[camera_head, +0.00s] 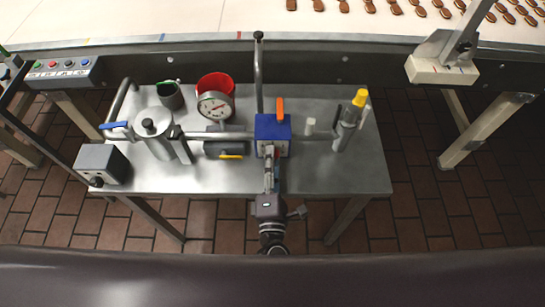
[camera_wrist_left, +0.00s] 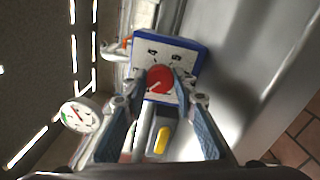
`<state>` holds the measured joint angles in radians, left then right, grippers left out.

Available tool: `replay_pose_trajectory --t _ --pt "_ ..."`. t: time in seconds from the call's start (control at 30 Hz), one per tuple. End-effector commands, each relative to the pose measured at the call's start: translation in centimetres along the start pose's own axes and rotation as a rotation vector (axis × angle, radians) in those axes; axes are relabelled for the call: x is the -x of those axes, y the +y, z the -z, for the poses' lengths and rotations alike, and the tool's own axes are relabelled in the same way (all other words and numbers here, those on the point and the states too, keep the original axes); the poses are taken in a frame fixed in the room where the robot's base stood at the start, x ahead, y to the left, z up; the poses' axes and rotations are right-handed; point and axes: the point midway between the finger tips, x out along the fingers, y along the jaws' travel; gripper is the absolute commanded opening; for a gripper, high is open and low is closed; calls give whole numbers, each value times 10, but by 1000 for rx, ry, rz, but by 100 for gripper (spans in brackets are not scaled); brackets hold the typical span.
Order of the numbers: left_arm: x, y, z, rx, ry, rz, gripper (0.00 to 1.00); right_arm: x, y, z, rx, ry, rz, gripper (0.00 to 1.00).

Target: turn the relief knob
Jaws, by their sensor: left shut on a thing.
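The blue box (camera_head: 272,128) with an orange lever (camera_head: 280,108) on top sits on the pipe line at the middle of the steel table. In the left wrist view, the box's pale front panel (camera_wrist_left: 150,52) carries dark marks and a round red knob (camera_wrist_left: 160,79) with a light pointer line. I take this for the relief knob. My left gripper (camera_head: 270,168) reaches in from the front edge and is shut on the red knob, with one finger on each side. In the head view the knob is hidden by the gripper. My right gripper is not in view.
On the steel table (camera_head: 330,178) stand a pressure gauge (camera_head: 215,106), a red cup (camera_head: 222,84), a metal canister (camera_head: 157,138), a blue lever (camera_head: 113,125), a yellow lever (camera_head: 231,156) and a yellow-capped valve (camera_head: 350,117). A conveyor with biscuits (camera_head: 398,9) runs behind.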

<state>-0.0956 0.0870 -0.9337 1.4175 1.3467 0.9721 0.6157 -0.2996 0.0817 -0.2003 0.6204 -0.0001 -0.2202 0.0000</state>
Motion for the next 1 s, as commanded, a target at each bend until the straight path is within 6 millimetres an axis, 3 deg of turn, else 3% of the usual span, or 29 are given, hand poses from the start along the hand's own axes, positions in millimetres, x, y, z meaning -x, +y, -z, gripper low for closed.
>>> replay_pose_trajectory --t 0.5,1.0 --pt "1 0 0 -296 0 4 1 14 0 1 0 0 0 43" --pt "1 -1 0 -343 -1 3 1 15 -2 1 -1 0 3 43"
